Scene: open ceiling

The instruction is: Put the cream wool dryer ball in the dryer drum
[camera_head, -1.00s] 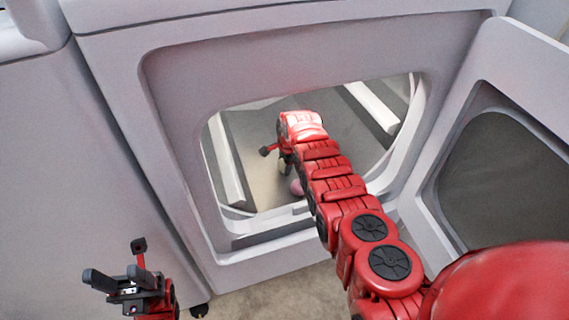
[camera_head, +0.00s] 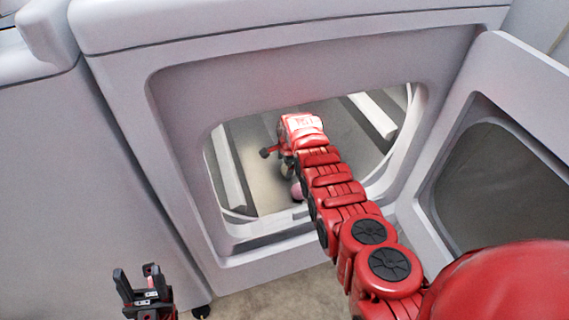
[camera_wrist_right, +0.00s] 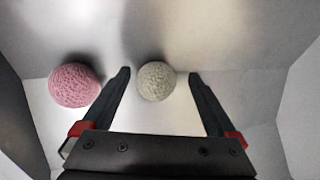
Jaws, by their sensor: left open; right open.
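The cream wool dryer ball (camera_wrist_right: 156,81) lies between the spread fingers of my right gripper (camera_wrist_right: 159,73) in the right wrist view, with a gap on either side. The gripper is open and inside the dryer drum (camera_head: 236,180). In the head view my right arm reaches through the round-cornered door opening and hides most of this gripper; a small pale patch below it may be the cream ball. My left gripper (camera_head: 137,279) is open and empty at the lower left, outside the dryer.
A pink ball (camera_wrist_right: 75,85) lies left of my right gripper in the wrist view; it also shows in the head view (camera_head: 297,190). The dryer door (camera_head: 500,165) stands open at the right. Drum walls with raised ribs (camera_head: 228,172) surround the right gripper.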

